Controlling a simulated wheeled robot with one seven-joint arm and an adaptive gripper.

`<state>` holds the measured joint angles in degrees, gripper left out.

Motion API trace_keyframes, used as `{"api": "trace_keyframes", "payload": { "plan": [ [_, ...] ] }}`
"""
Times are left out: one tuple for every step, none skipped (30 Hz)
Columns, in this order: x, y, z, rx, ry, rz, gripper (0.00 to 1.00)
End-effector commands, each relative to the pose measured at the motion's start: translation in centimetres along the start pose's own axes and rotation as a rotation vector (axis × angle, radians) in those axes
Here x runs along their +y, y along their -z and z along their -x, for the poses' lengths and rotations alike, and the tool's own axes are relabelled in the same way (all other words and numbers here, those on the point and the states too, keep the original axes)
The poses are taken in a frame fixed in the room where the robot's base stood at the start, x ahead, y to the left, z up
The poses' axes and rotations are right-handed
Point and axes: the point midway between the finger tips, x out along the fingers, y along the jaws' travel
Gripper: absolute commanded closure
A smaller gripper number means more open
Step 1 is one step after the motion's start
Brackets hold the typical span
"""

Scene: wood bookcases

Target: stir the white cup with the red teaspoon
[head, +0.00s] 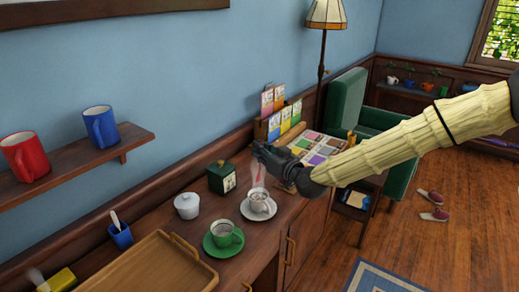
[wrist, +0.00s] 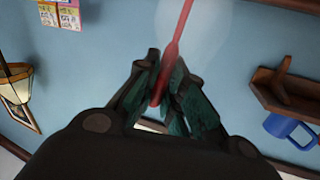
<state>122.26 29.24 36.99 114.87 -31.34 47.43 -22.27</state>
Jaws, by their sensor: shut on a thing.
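My gripper (head: 262,158) is shut on the red teaspoon (head: 258,176) and holds it roughly upright over the white cup (head: 258,202). The cup stands on a white saucer (head: 245,211) on the wooden counter and holds a dark drink. The spoon's lower end is at or just above the cup's mouth; I cannot tell whether it is inside. In the wrist view the red teaspoon (wrist: 174,45) runs up between the dark fingers (wrist: 165,90), and the cup is not in that view.
A wooden tray (head: 150,268) lies nearer. A card rack (head: 282,118) stands behind my gripper.

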Motion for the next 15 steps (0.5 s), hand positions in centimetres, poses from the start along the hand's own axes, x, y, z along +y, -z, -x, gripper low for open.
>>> {"api": "trace_keyframes", "payload": {
  "plan": [
    [0.1, -0.5, 0.0, -0.001, 0.0, -0.001, 1.0],
    [0.1, -0.6, 0.0, -0.001, 0.0, -0.001, 1.0],
    [0.1, -0.9, -0.1, -0.001, 0.0, -0.001, 1.0],
    [0.1, -1.1, -0.1, -0.001, 0.0, -0.001, 1.0],
    [0.1, -1.2, -0.1, -0.001, 0.0, -0.001, 1.0],
    [0.2, -1.4, -0.1, -0.001, 0.0, -0.001, 1.0],
    [0.2, -1.6, -0.1, -0.001, 0.0, -0.001, 1.0],
    [0.2, -1.8, -0.1, 0.0, 0.0, -0.001, 1.0],
    [0.3, -2.0, -0.1, 0.0, 0.001, 0.0, 1.0],
    [0.3, -2.2, -0.1, 0.0, 0.001, 0.0, 1.0],
    [0.3, -2.4, -0.1, 0.0, 0.001, 0.0, 1.0],
    [0.3, -2.6, -0.2, -0.001, 0.001, 0.0, 1.0],
    [0.4, -2.8, -0.2, -0.001, 0.001, -0.001, 1.0],
    [0.4, -3.0, -0.2, -0.001, 0.001, 0.0, 1.0],
    [0.4, -3.2, -0.2, -0.001, 0.001, 0.0, 1.0]
  ]
}}
